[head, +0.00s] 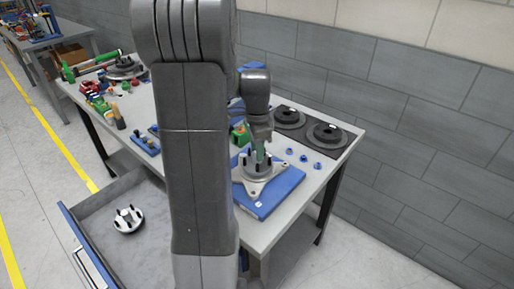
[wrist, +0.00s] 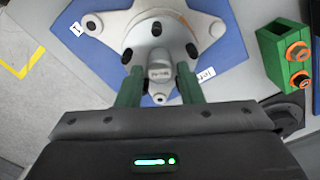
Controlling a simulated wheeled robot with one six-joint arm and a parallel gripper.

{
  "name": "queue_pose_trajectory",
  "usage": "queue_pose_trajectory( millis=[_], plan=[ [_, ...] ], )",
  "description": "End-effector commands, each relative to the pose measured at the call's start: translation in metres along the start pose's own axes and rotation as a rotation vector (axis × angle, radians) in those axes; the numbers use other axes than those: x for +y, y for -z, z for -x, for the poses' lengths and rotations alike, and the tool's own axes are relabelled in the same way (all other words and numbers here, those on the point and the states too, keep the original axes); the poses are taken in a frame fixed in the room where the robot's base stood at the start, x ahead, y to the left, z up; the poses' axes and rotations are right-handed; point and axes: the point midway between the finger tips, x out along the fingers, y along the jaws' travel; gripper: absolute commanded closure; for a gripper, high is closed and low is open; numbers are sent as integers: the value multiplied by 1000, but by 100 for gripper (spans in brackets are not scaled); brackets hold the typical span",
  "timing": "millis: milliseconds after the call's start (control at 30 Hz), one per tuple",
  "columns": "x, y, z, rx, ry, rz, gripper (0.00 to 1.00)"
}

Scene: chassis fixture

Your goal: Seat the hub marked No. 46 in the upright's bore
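A pale grey hub (wrist: 157,28) with dark studs around its flange and a central boss is at the white three-lobed upright (wrist: 205,27) in the wrist view. The small label on the boss is too blurred to read surely. My gripper (wrist: 160,72) has its green fingers close on both sides of the boss, seemingly touching it. In the head view my gripper (head: 262,150) points down onto the hub (head: 252,162), above the upright (head: 258,186) on its blue plate (head: 283,190). The bore is hidden by the hub; how deep the hub sits cannot be told.
Another studded hub (head: 128,220) lies in the open drawer (head: 157,222). Two dark discs on a dark mat (head: 303,136) and several small blue parts (head: 304,158) are right of the plate. A green block with orange rings (wrist: 285,52) stands close by. Tools crowd the left table.

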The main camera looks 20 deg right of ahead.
Motion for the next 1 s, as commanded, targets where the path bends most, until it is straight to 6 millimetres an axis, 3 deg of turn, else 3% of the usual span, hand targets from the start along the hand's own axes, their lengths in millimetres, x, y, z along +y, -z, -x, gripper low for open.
queue_pose_trajectory(
  millis=[500,767,900,1000],
  plan=[
    [0,0,29,0,0,0,66],
    [0,0,29,0,0,0,66],
    [0,0,29,0,0,0,43],
    [0,0,29,0,0,0,41]
  ],
)
